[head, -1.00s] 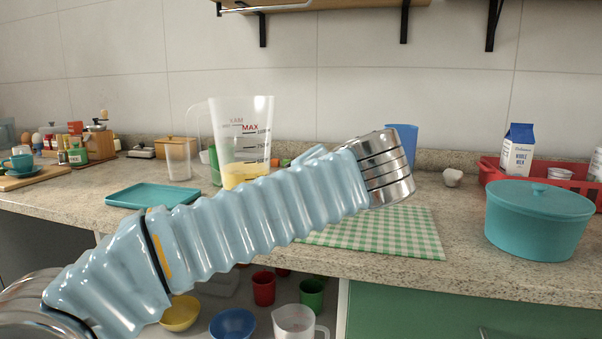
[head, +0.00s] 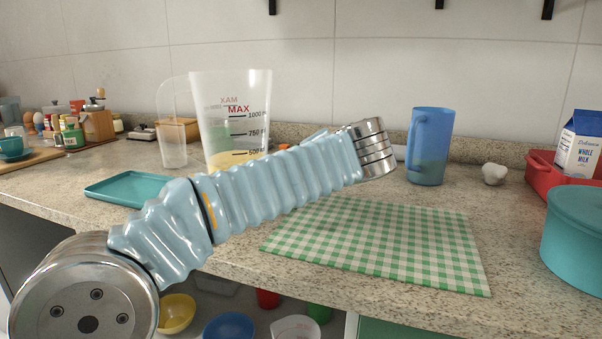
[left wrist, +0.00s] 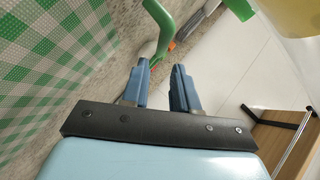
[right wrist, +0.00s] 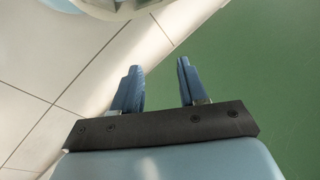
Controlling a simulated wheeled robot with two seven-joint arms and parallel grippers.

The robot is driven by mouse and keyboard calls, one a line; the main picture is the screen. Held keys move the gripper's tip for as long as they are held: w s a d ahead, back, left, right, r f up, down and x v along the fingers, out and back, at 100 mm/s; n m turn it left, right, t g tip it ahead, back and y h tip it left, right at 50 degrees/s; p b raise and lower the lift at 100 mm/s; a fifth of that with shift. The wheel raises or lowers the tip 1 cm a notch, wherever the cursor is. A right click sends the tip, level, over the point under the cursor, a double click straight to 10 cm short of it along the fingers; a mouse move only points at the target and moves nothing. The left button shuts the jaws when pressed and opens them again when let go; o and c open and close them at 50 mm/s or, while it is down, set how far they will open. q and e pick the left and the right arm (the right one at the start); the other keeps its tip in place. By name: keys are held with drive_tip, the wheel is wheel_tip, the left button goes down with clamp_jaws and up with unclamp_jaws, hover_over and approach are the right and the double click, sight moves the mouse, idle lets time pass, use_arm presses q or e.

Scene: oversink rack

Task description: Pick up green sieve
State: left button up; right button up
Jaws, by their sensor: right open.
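A curved green piece (left wrist: 162,28), perhaps part of the green sieve, shows in the left wrist view just beyond my left gripper (left wrist: 161,64). Its lower end is close to the left fingertip; I cannot tell whether they touch. The left fingers are apart, with nothing visible between them. In the head view my left arm crosses the counter and its gripper is hidden behind the wrist. No whole sieve can be made out there. My right gripper (right wrist: 158,68) is open and empty in the right wrist view, over tiles and a green surface.
A clear measuring jug (head: 232,105) stands behind my left arm, with a teal tray (head: 125,187) to its left. A blue pitcher (head: 430,145), red tray (head: 541,165) and teal pot (head: 575,235) are to the right. A green checked cloth (head: 390,240) lies flat in front.

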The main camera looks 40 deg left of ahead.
use_arm(q)
drive_tip(key=x, duration=0.5)
drive_tip(key=shift+a+f, duration=0.15)
drive_tip(key=shift+c, duration=0.3)
clamp_jaws()
